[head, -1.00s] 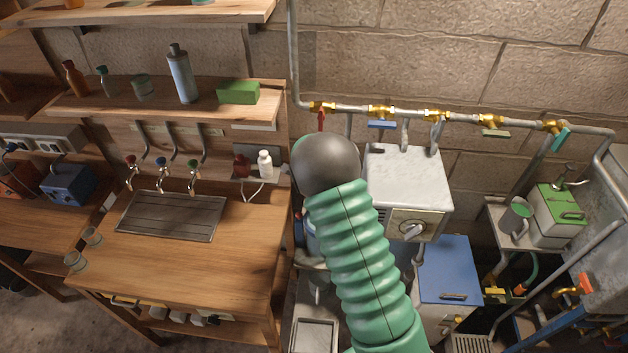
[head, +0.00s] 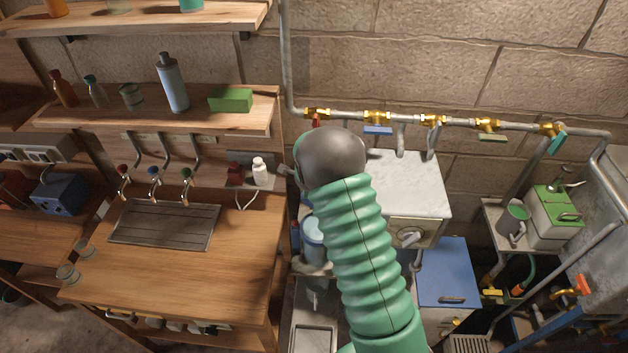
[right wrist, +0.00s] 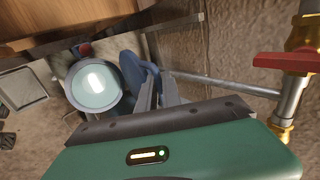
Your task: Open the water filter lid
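The water filter seems to be the pale blue-and-white vessel (head: 313,238) in the head view, partly hidden behind my right arm. In the right wrist view a round pale lid (right wrist: 95,88) with a blue rim faces up at the left, and a blue curved part (right wrist: 135,75) stands beside it. My right gripper (right wrist: 157,85) is right of the lid, close to the blue part; its two fingers show a narrow gap. I cannot tell whether they touch the blue part. In the head view the dark wrist hides most of this gripper. My left gripper is not in view.
A pipe with brass valves (head: 376,116) runs along the wall; a red valve handle (right wrist: 281,61) is close on the right in the wrist view. A white box (head: 410,180) stands right of my arm. The wooden bench (head: 190,265) lies left, with a white bottle (head: 260,171) nearby.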

